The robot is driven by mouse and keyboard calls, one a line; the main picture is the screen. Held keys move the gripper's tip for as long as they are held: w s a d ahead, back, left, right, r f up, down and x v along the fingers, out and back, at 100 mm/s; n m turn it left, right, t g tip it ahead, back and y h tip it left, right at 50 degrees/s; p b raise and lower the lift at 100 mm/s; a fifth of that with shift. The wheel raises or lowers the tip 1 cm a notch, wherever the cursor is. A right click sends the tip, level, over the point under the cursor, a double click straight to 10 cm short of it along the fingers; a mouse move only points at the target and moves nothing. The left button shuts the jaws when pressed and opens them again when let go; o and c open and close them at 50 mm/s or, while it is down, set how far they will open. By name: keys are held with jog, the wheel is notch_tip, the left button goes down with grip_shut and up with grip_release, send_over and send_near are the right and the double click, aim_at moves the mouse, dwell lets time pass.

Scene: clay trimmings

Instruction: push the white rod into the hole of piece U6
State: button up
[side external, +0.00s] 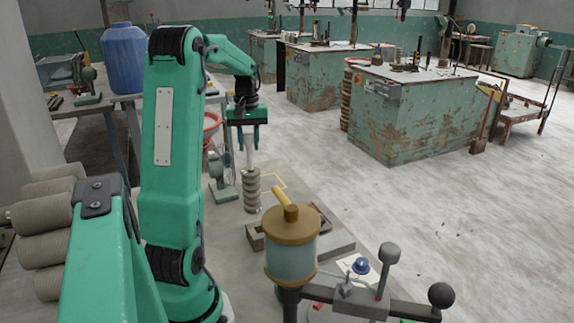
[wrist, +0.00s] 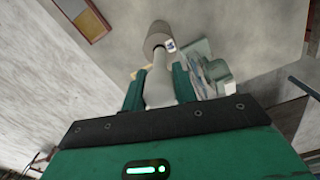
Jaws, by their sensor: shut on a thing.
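The white rod (side external: 249,158) hangs upright below my gripper (side external: 248,146) in the side view. My gripper is shut on it, and in the wrist view the rod (wrist: 157,88) stands between the two green fingers. A grey-brown ribbed clay piece (side external: 252,192) stands upright on the table straight below the rod. The rod's lower end meets the top of this piece; I cannot tell whether it is inside the hole. In the wrist view the piece (wrist: 157,37) shows beyond the rod's end, with a small white tag (wrist: 170,46) too small to read.
A yellow-topped jar (side external: 291,250) and a dark-handled lever device (side external: 375,290) stand at the front. A small green device (side external: 223,185) stands close left of the piece. Several ribbed rolls (side external: 45,235) are stacked at the left. The table is bare just right of the piece.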

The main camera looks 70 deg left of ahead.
aim_at(251, 170)
jog(key=shift+f, duration=1.95)
jog(key=shift+f, duration=0.15)
jog(key=o, duration=1)
notch_tip(251, 170, up, 12)
jog(key=shift+r, duration=0.15)
